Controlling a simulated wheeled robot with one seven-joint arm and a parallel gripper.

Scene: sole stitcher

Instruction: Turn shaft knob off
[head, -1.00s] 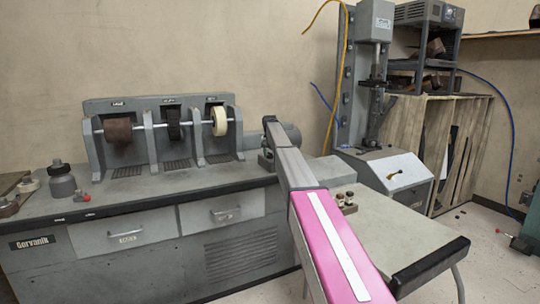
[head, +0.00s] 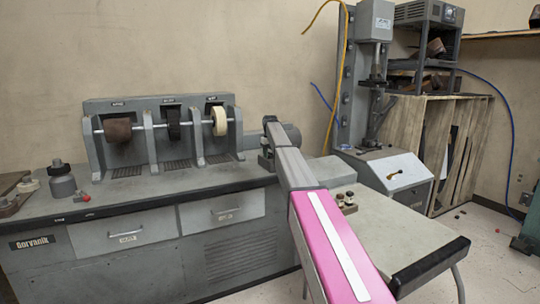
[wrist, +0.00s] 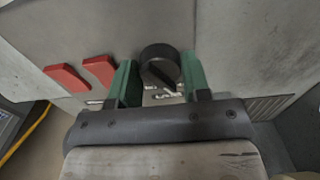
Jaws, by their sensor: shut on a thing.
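The round black shaft knob (wrist: 161,55) is at the top middle of the wrist view, on a worn grey panel (wrist: 225,40). A ridge or pointer on the knob runs down and to the right, towards small white markings. My gripper (wrist: 159,68) has its two green fingers on either side of the knob, shut on it. In the head view my pink and grey arm reaches towards the machines at the back, and the gripper and knob cannot be made out there.
Two red switches (wrist: 98,69) sit left of the knob in the wrist view. The head view shows a grey bench (head: 130,195) with rollers on the left, a tall machine (head: 365,75) at the back right, and a small table (head: 400,235) beside my arm.

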